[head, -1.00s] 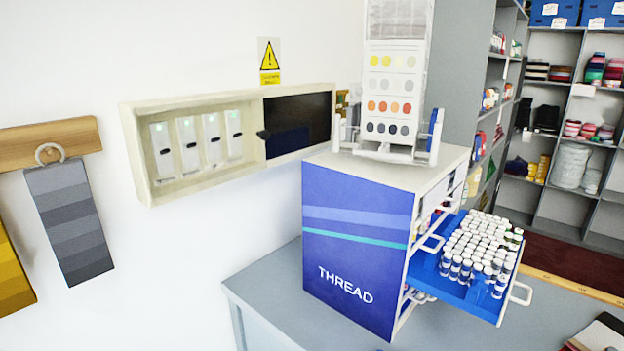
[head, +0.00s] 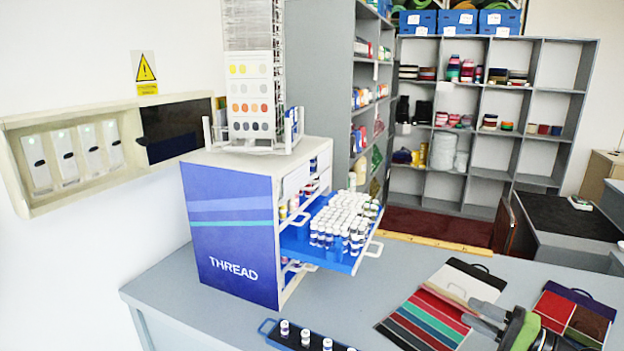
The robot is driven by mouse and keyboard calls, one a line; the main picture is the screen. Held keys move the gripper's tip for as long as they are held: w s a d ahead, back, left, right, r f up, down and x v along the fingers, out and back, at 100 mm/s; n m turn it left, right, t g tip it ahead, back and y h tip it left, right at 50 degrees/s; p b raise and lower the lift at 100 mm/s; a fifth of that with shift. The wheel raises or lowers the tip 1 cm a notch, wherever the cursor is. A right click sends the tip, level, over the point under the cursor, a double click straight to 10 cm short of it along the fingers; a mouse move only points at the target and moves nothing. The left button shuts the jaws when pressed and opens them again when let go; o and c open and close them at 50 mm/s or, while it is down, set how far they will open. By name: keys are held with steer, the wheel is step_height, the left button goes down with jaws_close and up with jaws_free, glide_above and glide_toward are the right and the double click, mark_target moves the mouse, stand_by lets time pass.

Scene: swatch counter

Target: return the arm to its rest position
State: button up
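My gripper (head: 470,312) shows at the lower right of the head view, over the striped swatch card. Its two grey fingers point left and stand apart, with nothing seen between them. Behind them is a dark and green part of my arm, cut off by the bottom edge. The gripper's height above the card is hard to tell.
A blue THREAD cabinet (head: 232,232) stands on the grey counter (head: 180,310), its drawer (head: 298,250) pulled out with several spools. A blue spool tray (head: 272,337) lies in front. Swatch cards (head: 420,318) lie at right. A wall case (head: 38,122) hangs at left.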

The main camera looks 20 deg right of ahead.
steer(key=w+a+n+g+y, duration=0.1)
steer(key=w+a+n+g, duration=0.3)
steer(key=a, duration=0.5)
steer(key=w+a+n+g+y, duration=0.1)
steer(key=w+a+g, duration=0.4)
steer(key=w+a, duration=0.25)
steer(key=s+a+f+n+g+h, duration=0.15)
steer(key=a+n+g+h, duration=0.3)
steer(key=a, duration=1.05)
steer(key=s+a+r+n+t+h, duration=0.1)
steer(key=s+a+r+n+h, duration=0.1)
steer(key=s, duration=0.8)
steer(key=s+a+r+n+t+h, duration=0.1)
steer(key=s+a+r, duration=0.4)
steer(key=s, duration=0.6)
steer(key=shift+s+a+n+h, duration=0.15)
steer(key=shift+a+n+h, duration=0.45)
steer(key=shift+h, duration=0.55)
